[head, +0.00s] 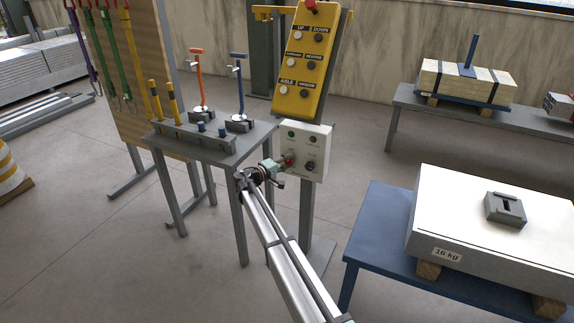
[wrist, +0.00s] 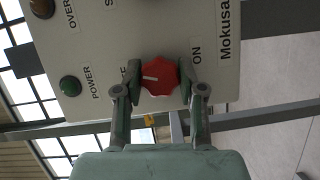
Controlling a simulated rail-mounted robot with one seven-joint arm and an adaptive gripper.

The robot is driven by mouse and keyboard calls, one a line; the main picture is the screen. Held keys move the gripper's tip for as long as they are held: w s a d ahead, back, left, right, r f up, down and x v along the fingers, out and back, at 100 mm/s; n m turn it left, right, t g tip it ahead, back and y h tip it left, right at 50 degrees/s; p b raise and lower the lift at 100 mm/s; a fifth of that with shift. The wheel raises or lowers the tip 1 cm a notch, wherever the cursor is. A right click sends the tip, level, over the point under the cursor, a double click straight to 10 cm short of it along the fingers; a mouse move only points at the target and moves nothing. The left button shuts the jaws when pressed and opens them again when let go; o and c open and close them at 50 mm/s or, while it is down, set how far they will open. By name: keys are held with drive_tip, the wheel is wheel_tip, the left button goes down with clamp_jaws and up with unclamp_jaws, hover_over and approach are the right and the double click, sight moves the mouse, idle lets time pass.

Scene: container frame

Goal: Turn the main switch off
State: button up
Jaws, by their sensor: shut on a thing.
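The main switch is a red knob (wrist: 158,77) on a light grey control box (head: 306,150). In the wrist view the word ON is printed to the right of the knob, and a white mark on the knob lies toward its left side. My gripper (wrist: 160,78) is shut on the knob, one finger on each side. In the head view my gripper (head: 284,165) reaches the left part of the box, and little of the red knob shows there. A green power lamp (wrist: 70,86) sits left of the knob in the wrist view.
A yellow button panel (head: 311,62) stands just above the box. A grey table (head: 250,140) with two hooked tools is left of it. A blue table (head: 370,225) with a white 16 kg block (head: 480,215) is at the right. Floor is clear between.

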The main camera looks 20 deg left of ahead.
drive_tip(key=n+t, duration=0.1)
drive_tip(key=n, duration=0.2)
drive_tip(key=shift+b, duration=0.3)
drive_tip(key=shift+n+t, duration=0.3)
drive_tip(key=o, duration=1.2)
drive_tip(key=shift+c, duration=0.2)
drive_tip(key=v, duration=1.2)
drive_tip(key=shift+w+a+f, duration=0.1)
drive_tip(key=shift+a+f, duration=0.05)
drive_tip(key=shift+f, duration=0.05)
